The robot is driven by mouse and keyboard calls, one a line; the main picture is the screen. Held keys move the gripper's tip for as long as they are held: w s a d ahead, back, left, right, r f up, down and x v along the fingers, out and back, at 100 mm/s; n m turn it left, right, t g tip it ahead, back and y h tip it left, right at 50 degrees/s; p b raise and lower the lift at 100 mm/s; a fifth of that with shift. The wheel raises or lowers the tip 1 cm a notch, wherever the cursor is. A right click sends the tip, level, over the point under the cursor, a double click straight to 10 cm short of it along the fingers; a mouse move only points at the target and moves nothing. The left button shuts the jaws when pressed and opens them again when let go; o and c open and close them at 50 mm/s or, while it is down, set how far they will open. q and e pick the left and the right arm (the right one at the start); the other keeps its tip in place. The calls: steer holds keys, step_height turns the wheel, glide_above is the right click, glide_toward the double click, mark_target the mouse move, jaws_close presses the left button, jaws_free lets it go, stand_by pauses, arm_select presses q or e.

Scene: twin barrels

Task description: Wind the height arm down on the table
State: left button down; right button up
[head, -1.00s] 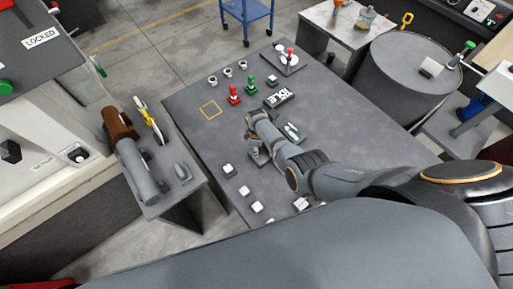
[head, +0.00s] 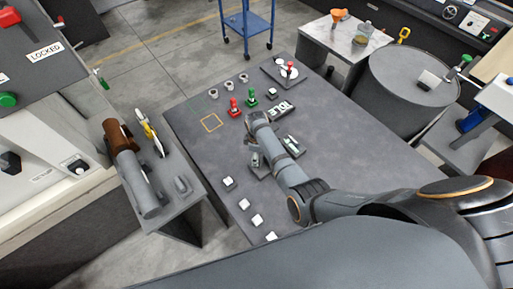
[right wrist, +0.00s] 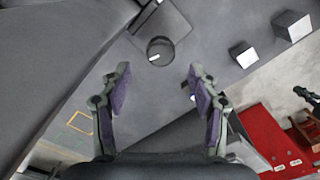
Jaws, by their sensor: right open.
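I cannot make out a height arm for certain. In the right wrist view a round black knob (right wrist: 160,51) with a white mark sits on a square grey plate (right wrist: 176,22). My right gripper (right wrist: 158,72) is open, its two fingers apart, with the knob showing between and just beyond the tips. No contact is visible. In the head view my right gripper (head: 256,160) points down over the middle of the dark table (head: 350,150). My wrist hides part of what lies beneath it. My left gripper is not in view.
Several white cubes line the table's near left edge. The table's right side is clear. A side stand (head: 182,187) is at left.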

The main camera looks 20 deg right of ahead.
step_height(320, 180, up, 6)
steer(key=shift+r, duration=0.25)
steer(key=shift+s, duration=0.1)
stand_by(0.6)
